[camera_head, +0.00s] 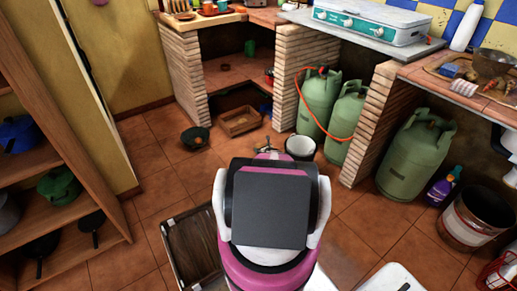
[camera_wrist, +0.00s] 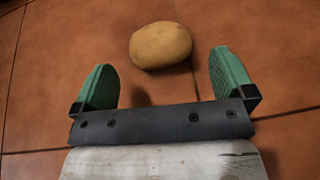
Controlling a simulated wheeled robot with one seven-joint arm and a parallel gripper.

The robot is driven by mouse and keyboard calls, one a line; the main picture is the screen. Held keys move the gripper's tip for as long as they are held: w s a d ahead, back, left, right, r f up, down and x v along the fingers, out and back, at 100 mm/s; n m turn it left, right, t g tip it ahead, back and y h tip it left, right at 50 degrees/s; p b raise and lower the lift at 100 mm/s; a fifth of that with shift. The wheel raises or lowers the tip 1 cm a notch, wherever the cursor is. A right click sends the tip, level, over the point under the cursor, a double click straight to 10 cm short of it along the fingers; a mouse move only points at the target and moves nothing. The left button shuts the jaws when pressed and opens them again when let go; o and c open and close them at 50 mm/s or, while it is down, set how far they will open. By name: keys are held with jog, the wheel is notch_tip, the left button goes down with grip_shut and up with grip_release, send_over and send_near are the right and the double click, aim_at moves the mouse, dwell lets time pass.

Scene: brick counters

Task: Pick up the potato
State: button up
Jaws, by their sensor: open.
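The potato (camera_wrist: 161,45) is a tan, oval lump on the terracotta floor tiles in the wrist view. It lies upper middle, just ahead of the gap between my fingers. My gripper (camera_wrist: 161,62) is open, with green ridged fingers spread wider than the potato. One finger is to its left and one to its right, and neither touches it. Nothing is held. In the head view my arm fills the middle, and I cannot make out the potato there.
Green gas cylinders (camera_head: 320,100) stand under the brick counter. A dark-and-white pot (camera_head: 300,147), a dark pan (camera_head: 195,137) and a wooden crate (camera_head: 240,121) are on the floor. Wooden shelves (camera_head: 72,165) with pots are at left. A bucket (camera_head: 473,220) is at right.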

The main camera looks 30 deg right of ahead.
aim_at(258, 145)
jog(key=x, duration=0.5)
jog(key=shift+f, duration=0.1)
jog(key=shift+c, duration=0.3)
jog(key=c, duration=0.7)
jog(key=shift+c, duration=0.2)
jog(key=shift+a+r, duration=0.1)
jog(key=shift+r, duration=0.75)
notch_tip(258, 145, up, 3)
jog(key=shift+f, duration=0.15)
jog(key=w+a+r, duration=0.4)
jog(key=a+r, duration=0.2)
jog(key=a, duration=0.4)
jog(key=shift+w+a+r, duration=0.35)
